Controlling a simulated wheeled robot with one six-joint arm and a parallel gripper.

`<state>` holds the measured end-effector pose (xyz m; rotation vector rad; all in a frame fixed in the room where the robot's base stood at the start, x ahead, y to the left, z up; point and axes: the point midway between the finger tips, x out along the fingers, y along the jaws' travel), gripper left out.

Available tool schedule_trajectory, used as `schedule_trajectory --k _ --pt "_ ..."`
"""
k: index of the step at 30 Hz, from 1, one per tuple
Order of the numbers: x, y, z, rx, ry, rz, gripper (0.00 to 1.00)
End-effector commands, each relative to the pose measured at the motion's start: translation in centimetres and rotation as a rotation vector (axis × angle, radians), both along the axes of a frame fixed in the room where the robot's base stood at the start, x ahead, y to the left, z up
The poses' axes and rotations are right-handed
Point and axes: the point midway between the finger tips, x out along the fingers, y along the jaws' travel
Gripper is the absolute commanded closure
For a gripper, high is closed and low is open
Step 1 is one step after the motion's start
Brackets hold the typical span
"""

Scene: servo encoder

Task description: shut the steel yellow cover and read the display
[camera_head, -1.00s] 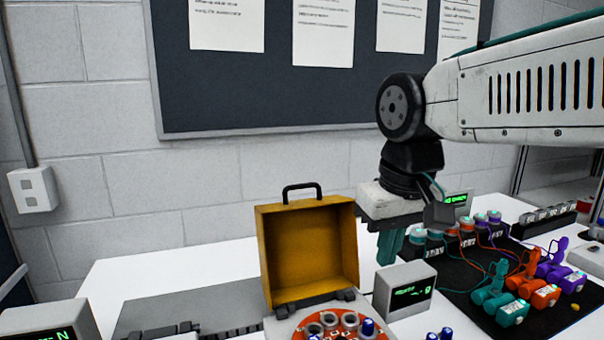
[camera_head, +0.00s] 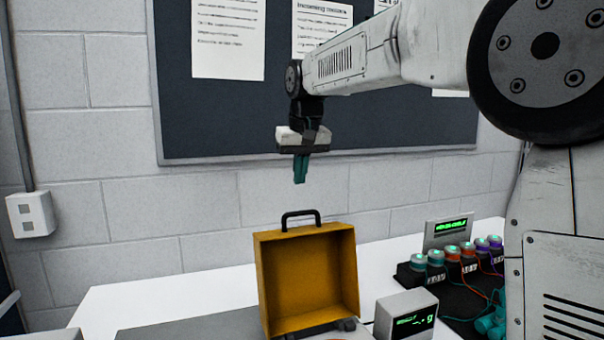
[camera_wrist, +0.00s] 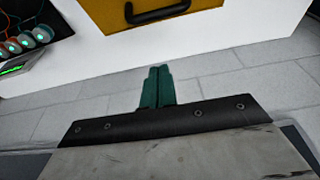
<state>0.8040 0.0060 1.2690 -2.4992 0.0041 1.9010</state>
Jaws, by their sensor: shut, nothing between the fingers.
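The yellow cover (camera_head: 308,278) stands open and upright on the white table, its hollow inside facing the camera. A black handle (camera_head: 301,214) tops its upper edge. In the wrist view, part of the cover (camera_wrist: 100,12) and its handle (camera_wrist: 157,12) show at the top edge. A small grey display box (camera_head: 405,318) with green digits stands to the right of the cover; its reading is not clear. My gripper (camera_head: 300,180) is shut and empty, fingers pointing down, above the cover's handle and apart from it. Its teal fingers (camera_wrist: 157,72) also show in the wrist view.
A row of teal, orange and purple capped jars (camera_head: 451,252) stands at the right, with a second green-lit display (camera_head: 450,231) behind. The wall with a dark notice board (camera_head: 380,130) rises behind the table. The table left of the cover looks mostly clear.

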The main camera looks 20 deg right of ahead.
Motion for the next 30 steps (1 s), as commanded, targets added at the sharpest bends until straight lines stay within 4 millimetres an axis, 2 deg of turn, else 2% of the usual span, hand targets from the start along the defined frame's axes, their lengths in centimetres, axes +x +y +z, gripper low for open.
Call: schedule_trajectory --k 6,10,13,18,30 --pt "1.2 0.0 -4.8 0.000 0.004 0.000 1.00" --pt "1.6 0.0 -6.9 0.000 0.001 0.000 1.00" --pt "-0.3 0.0 -6.4 0.000 -0.002 0.000 1.00" --pt "-1.8 0.0 -6.4 0.000 -0.001 0.000 1.00" --pt "-2.2 0.0 -6.4 0.000 0.000 0.000 1.00"
